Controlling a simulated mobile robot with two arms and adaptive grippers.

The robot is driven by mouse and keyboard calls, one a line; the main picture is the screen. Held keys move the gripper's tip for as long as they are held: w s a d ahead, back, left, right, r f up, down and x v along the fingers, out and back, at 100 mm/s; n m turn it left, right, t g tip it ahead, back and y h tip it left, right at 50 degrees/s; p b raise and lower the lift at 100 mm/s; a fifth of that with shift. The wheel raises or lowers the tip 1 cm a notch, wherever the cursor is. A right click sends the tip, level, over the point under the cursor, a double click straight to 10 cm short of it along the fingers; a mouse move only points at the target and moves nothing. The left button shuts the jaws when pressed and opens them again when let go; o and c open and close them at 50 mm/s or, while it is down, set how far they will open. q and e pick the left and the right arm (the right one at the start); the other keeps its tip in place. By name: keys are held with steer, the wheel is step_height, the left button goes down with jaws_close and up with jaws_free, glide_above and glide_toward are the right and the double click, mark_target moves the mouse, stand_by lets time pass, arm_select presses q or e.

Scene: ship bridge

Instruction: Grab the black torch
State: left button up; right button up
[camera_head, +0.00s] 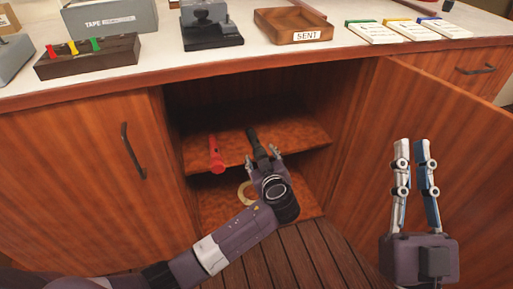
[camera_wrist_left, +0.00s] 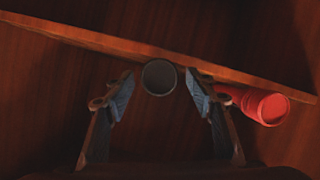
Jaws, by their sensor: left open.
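The black torch (camera_head: 254,140) lies on the upper shelf inside the open cabinet, pointing out towards the front. My left gripper (camera_head: 263,157) is open at its near end. In the left wrist view the torch's round dark end (camera_wrist_left: 158,77) shows between the two spread fingers of the left gripper (camera_wrist_left: 160,92), with a gap on each side. My right gripper (camera_head: 411,146) is empty, its fingers a little apart, in front of the open door at the right.
A red torch (camera_head: 216,153) lies beside the black one; it also shows in the left wrist view (camera_wrist_left: 266,106). A pale ring-shaped roll (camera_head: 245,193) is on the lower level. The open door (camera_head: 450,150) bounds the right side. The countertop (camera_head: 270,56) overhangs above.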

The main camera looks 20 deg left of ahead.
arm_select(q)
steer(key=c, duration=1.2)
jaws_close()
steer(key=shift+r, duration=0.15)
